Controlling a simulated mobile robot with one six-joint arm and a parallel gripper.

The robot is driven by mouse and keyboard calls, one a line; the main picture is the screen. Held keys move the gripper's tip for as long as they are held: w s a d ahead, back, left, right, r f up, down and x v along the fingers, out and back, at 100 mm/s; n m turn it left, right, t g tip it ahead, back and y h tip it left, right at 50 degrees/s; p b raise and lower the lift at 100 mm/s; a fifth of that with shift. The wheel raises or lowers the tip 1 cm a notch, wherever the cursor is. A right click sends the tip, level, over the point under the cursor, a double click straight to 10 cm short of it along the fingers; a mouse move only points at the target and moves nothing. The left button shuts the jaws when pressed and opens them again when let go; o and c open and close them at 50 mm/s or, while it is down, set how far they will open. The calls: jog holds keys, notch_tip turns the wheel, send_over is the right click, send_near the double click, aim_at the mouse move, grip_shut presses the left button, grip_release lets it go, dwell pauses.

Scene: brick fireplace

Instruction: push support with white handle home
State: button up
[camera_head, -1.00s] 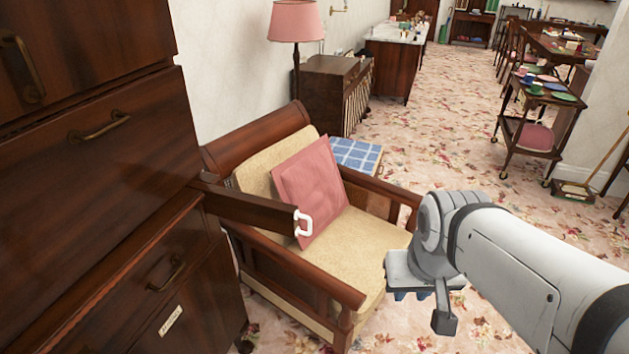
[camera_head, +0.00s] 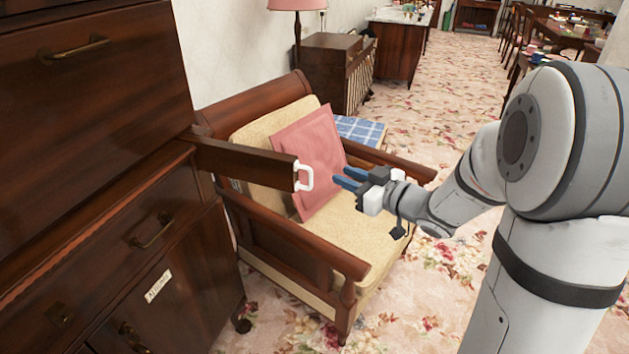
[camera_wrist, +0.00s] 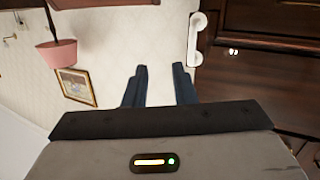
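The support (camera_head: 245,167) is a dark wooden bar sticking out of the tall cabinet on the left. Its white handle (camera_head: 306,176) is on the outer end. In the head view my gripper (camera_head: 340,178) is just right of the handle, its blue fingers pointing left at it, with a small apparent gap. In the wrist view the fingers (camera_wrist: 160,84) are spread with nothing between them. The white handle (camera_wrist: 195,40) shows there beyond the right finger, off to the right of the gap.
A wooden armchair (camera_head: 355,240) with a pink cushion (camera_head: 308,150) stands below and behind the support. The cabinet's other drawers (camera_head: 90,75) look shut. A blue checked cloth (camera_head: 360,130) lies behind the chair. Patterned carpet (camera_head: 450,270) is open to the right.

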aim_at(311, 177)
jog(key=a+y, duration=0.1)
jog(key=a, duration=0.1)
jog(key=w+a+n+g+y, duration=0.1)
jog(key=a, duration=0.2)
jog(key=a+f+g+y, duration=0.1)
jog(key=a, duration=0.2)
jog(key=shift+w+a+b, duration=0.2)
jog(key=shift+w+b, duration=0.15)
jog(key=shift+b, duration=0.05)
jog(key=shift+c, duration=0.2)
jog(key=shift+f, duration=0.1)
grip_shut()
